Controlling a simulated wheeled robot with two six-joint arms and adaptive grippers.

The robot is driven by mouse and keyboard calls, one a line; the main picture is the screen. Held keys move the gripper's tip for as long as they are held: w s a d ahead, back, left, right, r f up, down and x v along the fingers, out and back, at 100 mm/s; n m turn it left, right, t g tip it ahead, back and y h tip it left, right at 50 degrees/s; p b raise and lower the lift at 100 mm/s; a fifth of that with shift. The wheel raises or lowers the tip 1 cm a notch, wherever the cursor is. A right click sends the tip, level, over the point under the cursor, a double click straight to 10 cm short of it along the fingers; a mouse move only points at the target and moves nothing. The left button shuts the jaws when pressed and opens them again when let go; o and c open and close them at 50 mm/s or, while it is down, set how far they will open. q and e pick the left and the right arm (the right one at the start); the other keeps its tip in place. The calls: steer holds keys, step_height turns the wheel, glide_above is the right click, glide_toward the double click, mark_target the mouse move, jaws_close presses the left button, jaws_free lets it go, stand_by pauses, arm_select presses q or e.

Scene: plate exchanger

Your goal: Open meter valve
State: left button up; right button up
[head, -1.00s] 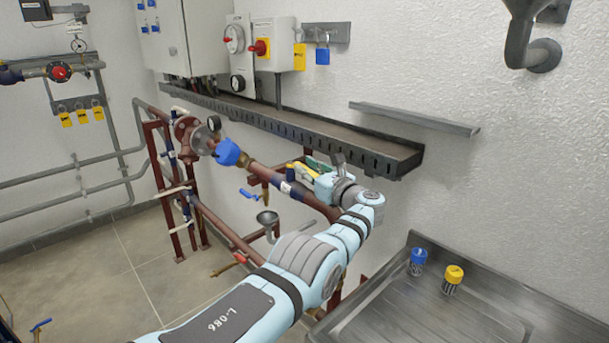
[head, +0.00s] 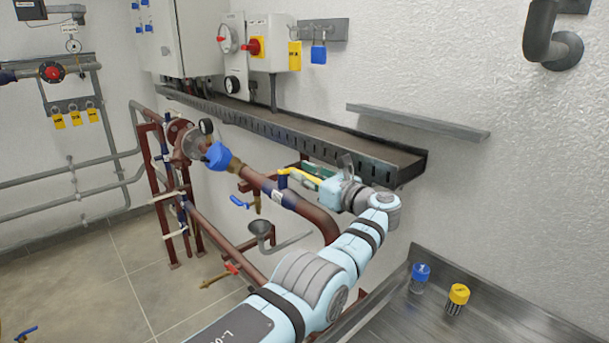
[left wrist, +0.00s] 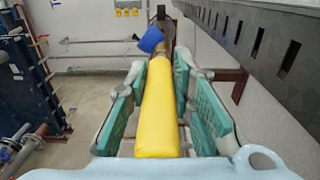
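A yellow lever handle (head: 301,179) stands by the red-brown pipe below the cable tray. It runs lengthwise through the left wrist view (left wrist: 158,110). My left gripper (head: 318,177) is at this handle, with its green-padded fingers (left wrist: 160,80) on either side. The far pads look closed against the handle's sides; the nearer pads stand apart from it. The handle's far end and pivot are partly hidden. A round gauge (head: 206,126) sits by the flange at the pipe's far end. My right gripper is not in view.
The grey cable tray (head: 300,137) runs along the wall just above my left gripper. A blue valve cover (head: 218,156) is on the pipe further left.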

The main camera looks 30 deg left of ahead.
arm_select(q)
steer(key=o, duration=0.3)
steer(key=shift+w, duration=0.1)
steer(key=shift+o, duration=0.2)
steer(key=v, duration=1.2)
